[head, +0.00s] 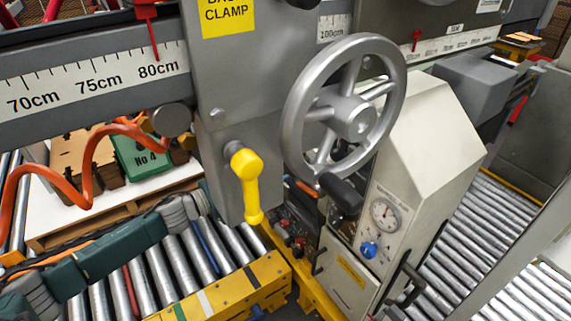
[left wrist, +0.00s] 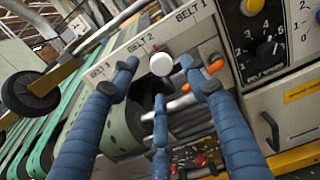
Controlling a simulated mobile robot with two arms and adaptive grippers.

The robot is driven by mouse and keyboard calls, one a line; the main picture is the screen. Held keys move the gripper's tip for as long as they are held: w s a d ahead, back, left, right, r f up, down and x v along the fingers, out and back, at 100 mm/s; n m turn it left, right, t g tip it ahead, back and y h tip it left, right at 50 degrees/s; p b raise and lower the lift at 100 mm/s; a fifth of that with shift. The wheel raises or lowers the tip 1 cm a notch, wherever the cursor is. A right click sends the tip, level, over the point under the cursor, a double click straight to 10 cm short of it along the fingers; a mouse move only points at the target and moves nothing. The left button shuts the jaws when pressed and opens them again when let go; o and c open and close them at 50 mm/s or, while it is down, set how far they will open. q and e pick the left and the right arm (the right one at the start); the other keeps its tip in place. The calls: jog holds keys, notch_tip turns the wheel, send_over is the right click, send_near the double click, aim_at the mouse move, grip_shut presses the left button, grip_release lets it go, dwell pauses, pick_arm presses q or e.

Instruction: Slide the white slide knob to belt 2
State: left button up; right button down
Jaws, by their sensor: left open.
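The white slide knob (left wrist: 161,64) is a round white cap on a light panel in the left wrist view. Labels BELT 3, BELT 2 and BELT 1 run up the panel from left to right. The knob appears just below and slightly right of the BELT 2 label (left wrist: 142,43); its exact slot position is hard to tell. My left gripper (left wrist: 163,85) has blue fingers spread on both sides of the knob, with another finger below it. It is open, and no finger visibly touches the knob. I cannot make out the knob in the head view.
Right of the knob are a dial (left wrist: 268,50) and a black handle (left wrist: 270,130). Green belts (left wrist: 45,145) and a black wheel (left wrist: 30,92) lie left. The head view shows a large handwheel (head: 289,118), a yellow lever (head: 247,185) and rollers (head: 160,275).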

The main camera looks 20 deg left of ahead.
pick_arm(q)
jog(key=x, duration=0.4)
jog(key=shift+w+d+p, duration=0.15)
jog(key=shift+d+p, duration=0.05)
jog(key=shift+p, duration=0.15)
grip_shut()
